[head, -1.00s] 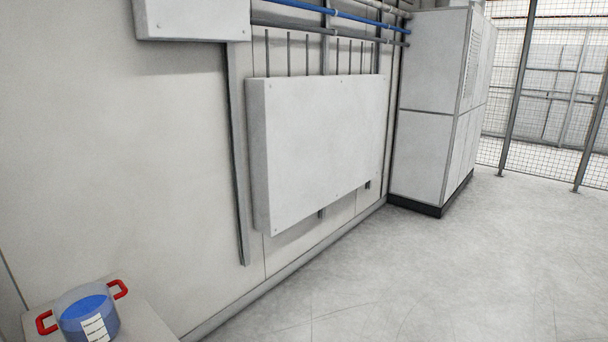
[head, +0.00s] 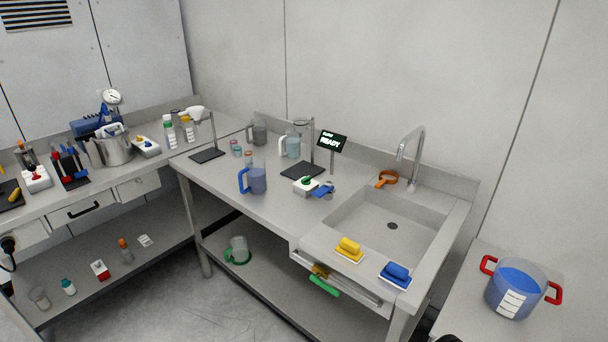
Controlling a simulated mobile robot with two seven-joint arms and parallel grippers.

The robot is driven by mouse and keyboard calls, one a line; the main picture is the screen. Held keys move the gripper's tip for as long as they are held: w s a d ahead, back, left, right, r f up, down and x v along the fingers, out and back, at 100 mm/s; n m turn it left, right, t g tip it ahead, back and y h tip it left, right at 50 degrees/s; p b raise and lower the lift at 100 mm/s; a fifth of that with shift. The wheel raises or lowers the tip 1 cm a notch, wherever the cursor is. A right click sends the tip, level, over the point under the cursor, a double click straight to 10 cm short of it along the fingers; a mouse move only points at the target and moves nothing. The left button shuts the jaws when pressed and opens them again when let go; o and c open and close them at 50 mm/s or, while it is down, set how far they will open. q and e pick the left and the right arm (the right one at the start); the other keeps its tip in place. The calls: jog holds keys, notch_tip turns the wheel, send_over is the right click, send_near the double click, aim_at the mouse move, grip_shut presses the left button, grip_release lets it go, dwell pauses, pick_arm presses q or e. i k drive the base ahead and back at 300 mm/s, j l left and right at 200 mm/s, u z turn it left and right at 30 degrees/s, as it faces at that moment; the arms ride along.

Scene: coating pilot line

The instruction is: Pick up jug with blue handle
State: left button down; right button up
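The jug with the blue handle (head: 258,180) stands upright near the front edge of the steel sink bench (head: 222,190), left of the sink. It is clear with bluish contents, and its handle points left. A jug with a white handle (head: 292,146) stands behind it to the right, and a grey jug (head: 259,132) stands at the back. A jug with a green handle (head: 238,250) is on the shelf below. Neither of my grippers is in view.
A sink (head: 392,226) with a tap takes up the bench's right part. A display (head: 331,141) reads READY. A pot with red handles (head: 514,290) stands on a side table at right. Another bench (head: 60,219) with tools joins at left.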

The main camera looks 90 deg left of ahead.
aim_at(255, 169)
jog(key=j+u, duration=0.1)
jog(key=u, duration=3.25)
